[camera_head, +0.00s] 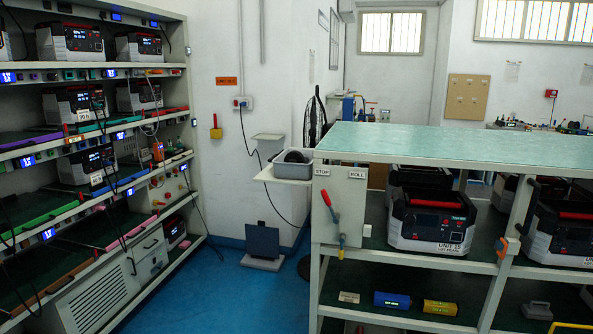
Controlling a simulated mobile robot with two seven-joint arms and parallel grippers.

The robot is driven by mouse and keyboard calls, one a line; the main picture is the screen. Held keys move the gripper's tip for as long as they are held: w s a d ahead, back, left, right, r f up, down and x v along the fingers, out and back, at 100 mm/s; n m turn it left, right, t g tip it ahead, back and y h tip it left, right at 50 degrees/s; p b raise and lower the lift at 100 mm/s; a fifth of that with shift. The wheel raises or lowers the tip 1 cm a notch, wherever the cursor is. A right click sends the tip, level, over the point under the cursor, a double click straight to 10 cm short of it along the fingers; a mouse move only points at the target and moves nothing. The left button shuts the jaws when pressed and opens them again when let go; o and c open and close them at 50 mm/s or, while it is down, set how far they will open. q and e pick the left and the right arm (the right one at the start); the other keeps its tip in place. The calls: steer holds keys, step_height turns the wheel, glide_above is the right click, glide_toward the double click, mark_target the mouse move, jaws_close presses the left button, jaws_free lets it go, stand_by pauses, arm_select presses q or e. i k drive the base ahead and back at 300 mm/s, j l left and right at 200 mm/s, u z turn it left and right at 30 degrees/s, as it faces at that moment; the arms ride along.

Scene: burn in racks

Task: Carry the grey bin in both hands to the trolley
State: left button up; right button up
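A grey bin (293,171) sits on a small pale side shelf (268,176) at the left end of the green-topped bench. Something dark and rounded lies inside the bin; I cannot tell what it is. No trolley can be clearly made out; a yellow bar (570,325) shows at the bottom right edge, and I cannot tell what it belongs to. Neither of my grippers is in view.
A rack (95,70) of lit units fills the left side. The bench (450,146) with units on its shelves fills the right. A dark panel on a grey base (263,243) stands by the wall. Blue floor (225,290) between rack and bench is clear.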

mark_target(436, 145)
steer(key=z, duration=2.7)
steer(key=k+j+z, duration=0.15)
steer(key=j+z, duration=0.2)
steer(key=j, duration=0.15)
steer(key=k+j+z, duration=0.2)
steer(key=j+z, duration=0.2)
steer(key=k+j+z, duration=0.35)
steer(key=j, duration=0.15)
steer(key=k+j+z, duration=0.7)
steer(key=k+z, duration=0.35)
steer(key=k, duration=0.15)
steer(key=k+j, duration=0.1)
steer(key=k, duration=0.4)
steer(key=k+j, duration=0.1)
steer(key=k, duration=0.4)
steer(key=k+j+u, duration=0.7)
steer(key=k+l, duration=0.05)
steer(key=k, duration=0.05)
